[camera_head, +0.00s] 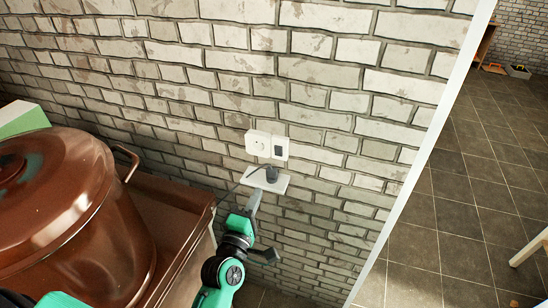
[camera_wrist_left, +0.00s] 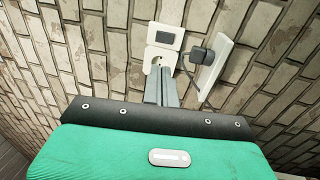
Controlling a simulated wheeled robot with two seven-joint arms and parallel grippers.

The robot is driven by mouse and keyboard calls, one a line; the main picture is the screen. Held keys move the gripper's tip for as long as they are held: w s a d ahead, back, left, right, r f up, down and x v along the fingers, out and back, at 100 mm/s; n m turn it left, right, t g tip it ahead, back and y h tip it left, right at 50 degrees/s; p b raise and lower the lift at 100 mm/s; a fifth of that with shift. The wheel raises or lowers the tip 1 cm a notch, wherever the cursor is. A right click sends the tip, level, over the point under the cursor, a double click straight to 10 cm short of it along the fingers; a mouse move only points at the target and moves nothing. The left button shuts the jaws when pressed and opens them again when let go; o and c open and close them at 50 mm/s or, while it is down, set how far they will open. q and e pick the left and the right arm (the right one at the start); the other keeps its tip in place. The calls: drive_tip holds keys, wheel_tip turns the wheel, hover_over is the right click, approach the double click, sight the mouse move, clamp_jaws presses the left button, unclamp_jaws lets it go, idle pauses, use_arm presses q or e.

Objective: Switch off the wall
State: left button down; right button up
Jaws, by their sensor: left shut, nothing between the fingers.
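A white wall unit is on the brick wall in the head view. It has a round socket (camera_head: 258,143) and, to its right, a switch with a dark grey rocker (camera_head: 280,147). In the left wrist view the switch (camera_wrist_left: 165,38) adjoins the socket (camera_wrist_left: 158,58). My left gripper (camera_head: 255,196) is shut and empty, below the unit. In the left wrist view its fingertips (camera_wrist_left: 160,72) overlap the socket's lower part; I cannot tell whether they touch. My right gripper is not in view.
A white plate (camera_head: 277,185) with a dark plug (camera_head: 271,174) and cable is just below the unit, near my left fingers. A large brown lidded pot (camera_head: 60,215) stands on brown furniture (camera_head: 185,215) at left. A white wall edge (camera_head: 425,150) borders open tiled floor (camera_head: 470,205) at right.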

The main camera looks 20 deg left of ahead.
sight(278, 150)
use_arm(q)
drive_tip(key=w+p, duration=0.1)
drive_tip(key=w, duration=0.3)
drive_tip(key=w+r+p, duration=0.1)
drive_tip(key=w+p, duration=0.1)
drive_tip(key=w, duration=0.2)
drive_tip(key=w+r+p, duration=0.1)
drive_tip(key=w+p, duration=0.1)
drive_tip(key=w, duration=0.3)
drive_tip(key=shift+d+r, duration=0.1)
drive_tip(key=shift+d, duration=0.1)
drive_tip(key=shift+w, duration=0.45)
